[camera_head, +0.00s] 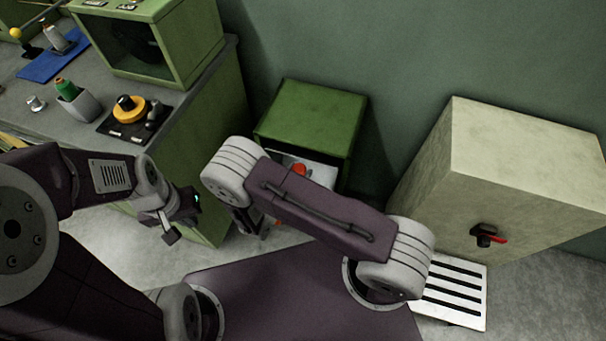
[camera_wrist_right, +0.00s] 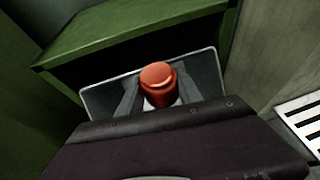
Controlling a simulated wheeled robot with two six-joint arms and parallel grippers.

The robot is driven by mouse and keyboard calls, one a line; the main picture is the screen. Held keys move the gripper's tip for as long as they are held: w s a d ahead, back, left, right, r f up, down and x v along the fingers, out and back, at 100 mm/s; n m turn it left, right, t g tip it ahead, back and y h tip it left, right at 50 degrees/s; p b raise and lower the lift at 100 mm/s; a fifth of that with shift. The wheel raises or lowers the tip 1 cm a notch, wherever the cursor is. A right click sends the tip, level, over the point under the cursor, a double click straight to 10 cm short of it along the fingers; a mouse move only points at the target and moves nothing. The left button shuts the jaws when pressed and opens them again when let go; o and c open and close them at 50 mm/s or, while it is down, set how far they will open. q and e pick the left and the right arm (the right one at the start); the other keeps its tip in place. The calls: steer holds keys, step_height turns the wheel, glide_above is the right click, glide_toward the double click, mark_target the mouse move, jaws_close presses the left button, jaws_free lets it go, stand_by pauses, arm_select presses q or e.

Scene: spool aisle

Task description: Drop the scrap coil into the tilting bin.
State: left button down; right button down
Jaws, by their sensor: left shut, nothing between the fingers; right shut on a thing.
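The scrap coil, a small red-orange spool (camera_wrist_right: 158,88), sits between the fingers of my right gripper (camera_wrist_right: 158,98) in the right wrist view, which is shut on it. Behind it is a grey metal bin (camera_wrist_right: 209,72) with a pale rim, at the front of a green housing (camera_wrist_right: 110,32). In the head view a red piece (camera_head: 299,170) shows past my forearm against the bin's pale surface (camera_head: 325,171); the forearm hides much of my right gripper and the bin. My left gripper (camera_head: 182,222) is shut and empty, left of the green housing (camera_head: 312,110).
A grey-topped green workbench (camera_head: 75,118) with a yellow knob device, cup and blue mat stands at left. A large pale cabinet (camera_head: 510,165) with a red-black handle (camera_head: 488,236) stands at right. A white slotted grate (camera_head: 450,295) lies below it.

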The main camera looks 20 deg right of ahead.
steer(key=c, duration=0.7)
jaws_free()
steer(key=p+v, duration=0.1)
steer(key=v, duration=0.8)
steer(key=shift+r, duration=0.15)
steer(key=shift+d, duration=0.1)
